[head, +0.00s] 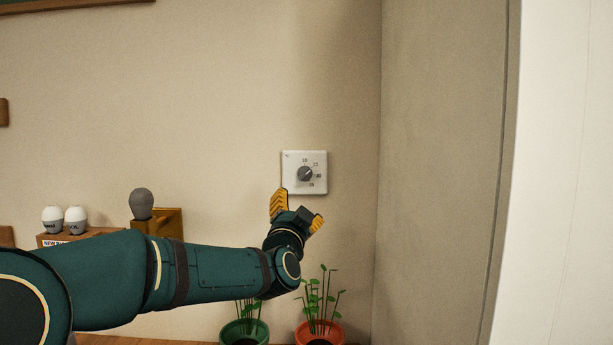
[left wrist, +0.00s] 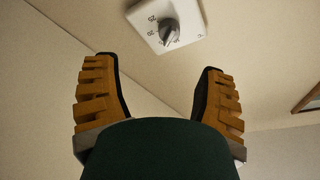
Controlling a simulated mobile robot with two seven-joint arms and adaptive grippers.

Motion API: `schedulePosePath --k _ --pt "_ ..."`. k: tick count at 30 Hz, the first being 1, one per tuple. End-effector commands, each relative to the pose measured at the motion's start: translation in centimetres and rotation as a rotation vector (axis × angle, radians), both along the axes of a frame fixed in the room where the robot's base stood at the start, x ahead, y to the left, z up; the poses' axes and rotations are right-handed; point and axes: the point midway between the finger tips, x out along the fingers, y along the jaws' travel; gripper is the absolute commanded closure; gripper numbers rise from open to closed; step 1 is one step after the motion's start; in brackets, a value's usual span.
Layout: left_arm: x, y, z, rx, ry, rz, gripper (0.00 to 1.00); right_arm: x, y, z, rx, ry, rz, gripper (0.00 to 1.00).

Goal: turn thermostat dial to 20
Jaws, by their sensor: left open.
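The thermostat (head: 291,185) is a white square plate on the beige wall, with a dark round dial (head: 305,174) and printed numbers around it. The dial's light pointer line seems to aim up and to the right, near the 15 mark; the small print is hard to read exactly. My left gripper (head: 298,205) is open and empty, just below the thermostat and apart from the dial. In the left wrist view, the thermostat plate (left wrist: 189,31) and the dial (left wrist: 168,29) show beyond the two spread yellow fingers (left wrist: 160,92). My right gripper is in neither view.
Two potted plants, in a green pot (head: 244,332) and an orange pot (head: 319,333), stand below my left gripper. White-and-grey bulbs (head: 75,219) and a grey bulb (head: 142,203) on a wooden block stand at left. A grey wall panel (head: 440,170) is at right.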

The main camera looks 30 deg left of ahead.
Motion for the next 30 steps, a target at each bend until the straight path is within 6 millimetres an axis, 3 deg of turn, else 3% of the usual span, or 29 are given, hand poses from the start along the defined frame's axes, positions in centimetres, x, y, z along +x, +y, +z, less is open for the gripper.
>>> schedulePosePath --k 5,21,30 --pt "0.1 0.9 1.7 0.02 -0.021 0.022 0.29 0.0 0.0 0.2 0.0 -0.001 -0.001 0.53" --pt "8.5 4.2 4.4 0.02 -0.019 0.02 0.29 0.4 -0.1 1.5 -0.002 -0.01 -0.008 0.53" --pt "11.2 5.3 5.3 0.019 -0.019 0.018 0.29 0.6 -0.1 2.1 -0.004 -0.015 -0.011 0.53"
